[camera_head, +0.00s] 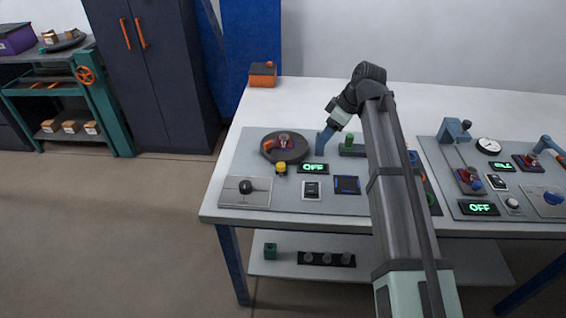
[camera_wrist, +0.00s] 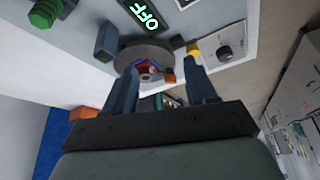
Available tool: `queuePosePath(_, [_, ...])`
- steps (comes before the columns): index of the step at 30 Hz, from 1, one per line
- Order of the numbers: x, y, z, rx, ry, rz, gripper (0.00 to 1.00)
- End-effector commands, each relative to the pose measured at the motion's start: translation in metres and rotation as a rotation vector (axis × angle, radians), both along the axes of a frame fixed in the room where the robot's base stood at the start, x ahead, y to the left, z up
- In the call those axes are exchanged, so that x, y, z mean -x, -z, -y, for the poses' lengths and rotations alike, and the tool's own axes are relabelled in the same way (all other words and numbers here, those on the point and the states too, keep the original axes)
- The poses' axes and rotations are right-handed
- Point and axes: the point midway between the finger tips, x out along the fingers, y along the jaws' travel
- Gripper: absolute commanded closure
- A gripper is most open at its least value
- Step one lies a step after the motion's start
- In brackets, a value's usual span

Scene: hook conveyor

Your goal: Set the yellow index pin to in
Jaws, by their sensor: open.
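The yellow index pin (camera_head: 281,168) is a small yellow knob at the front edge of a dark round turntable (camera_head: 266,154) on the left panel. It also shows in the wrist view as a yellow piece (camera_wrist: 194,50) beyond my right finger. A red part in a holder (camera_head: 284,140) sits on the turntable. My gripper (camera_head: 322,143) is up and to the right of the pin, beside the turntable, apart from the pin. In the wrist view my gripper (camera_wrist: 163,88) has its two fingers spread with nothing held between them. Whether the pin is in or out is too small to tell.
A green knob (camera_head: 349,139) stands right of my gripper. An orange box (camera_head: 263,74) is at the back.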

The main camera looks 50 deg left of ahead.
Motion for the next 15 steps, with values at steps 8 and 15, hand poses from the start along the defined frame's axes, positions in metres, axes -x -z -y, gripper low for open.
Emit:
queuePosePath(8, [0.070,-0.010,-0.033,0.020,-0.126,0.011,0.44])
queuePosePath(15, [0.080,-0.001,-0.040,0.024,-0.141,0.011,0.44])
